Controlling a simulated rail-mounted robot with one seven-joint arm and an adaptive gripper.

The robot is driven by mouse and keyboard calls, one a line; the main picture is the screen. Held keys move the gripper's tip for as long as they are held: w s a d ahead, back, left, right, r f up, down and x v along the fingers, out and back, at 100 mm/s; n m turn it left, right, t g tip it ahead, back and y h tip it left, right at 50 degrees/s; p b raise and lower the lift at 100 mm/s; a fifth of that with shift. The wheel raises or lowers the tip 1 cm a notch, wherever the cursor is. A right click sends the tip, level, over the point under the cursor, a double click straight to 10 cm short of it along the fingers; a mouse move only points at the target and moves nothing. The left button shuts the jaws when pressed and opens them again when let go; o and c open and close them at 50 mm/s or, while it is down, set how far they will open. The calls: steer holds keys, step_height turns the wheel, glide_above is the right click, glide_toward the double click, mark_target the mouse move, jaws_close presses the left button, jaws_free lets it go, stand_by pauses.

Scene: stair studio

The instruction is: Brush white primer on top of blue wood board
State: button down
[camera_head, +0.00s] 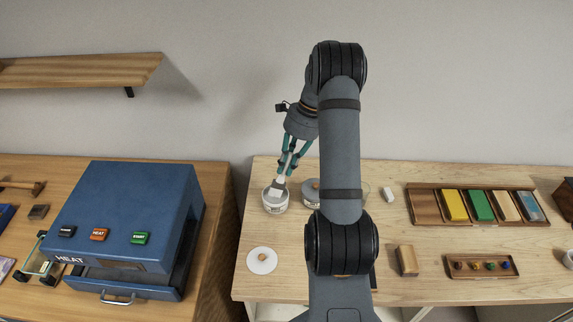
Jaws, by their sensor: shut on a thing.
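My gripper (287,171) is shut on a pale brush (279,186). It points down over a white open can (275,207), and the brush's lower end is at or inside the can's mouth. I cannot tell whether the bristles touch the can's contents. The can's label is too small to read.
A grey-topped can (311,188) stands right of the white can, partly hidden by my arm. A white knobbed lid (262,261) lies in front. Yellow (455,205), green (481,206) and cream (506,206) boards share the rack. A wooden block (408,260) and a peg tray (482,266) lie nearer.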

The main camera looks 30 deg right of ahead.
steer(key=shift+r+p, duration=2.35)
steer(key=shift+r, duration=1)
